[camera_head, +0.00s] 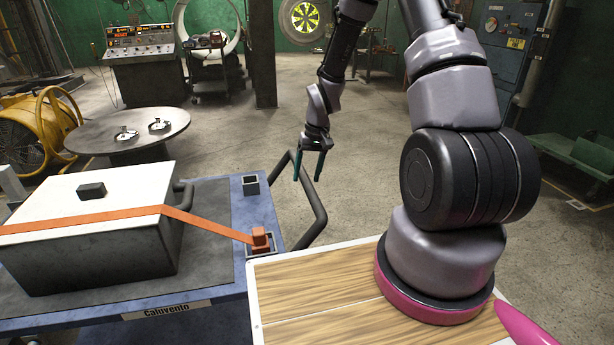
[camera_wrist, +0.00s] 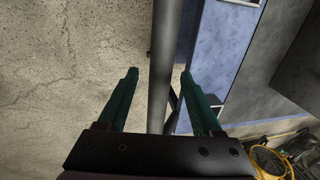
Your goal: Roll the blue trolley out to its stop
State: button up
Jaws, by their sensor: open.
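The blue trolley (camera_head: 212,222) stands at the left in the head view, with a dark mat on its top and a label reading "Caluvento" on its front edge. Its dark tubular handle (camera_head: 318,208) sticks out from its right end. My gripper (camera_head: 309,178) is open with teal fingers pointing down, at the handle's far part. In the wrist view the handle bar (camera_wrist: 162,75) runs between the two open fingertips (camera_wrist: 159,74), with gaps on both sides. The trolley's blue top (camera_wrist: 221,50) shows at the right there.
A grey lidded box (camera_head: 95,235) sits on the trolley under an orange strap (camera_head: 90,220). A round table (camera_head: 128,130) with small metal items and a yellow fan (camera_head: 35,130) stand behind. The concrete floor (camera_head: 370,190) beyond the handle is clear.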

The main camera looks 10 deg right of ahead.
jog(key=shift+a+f, duration=0.1)
jog(key=shift+f, duration=0.3)
grip_shut()
dwell(1.2)
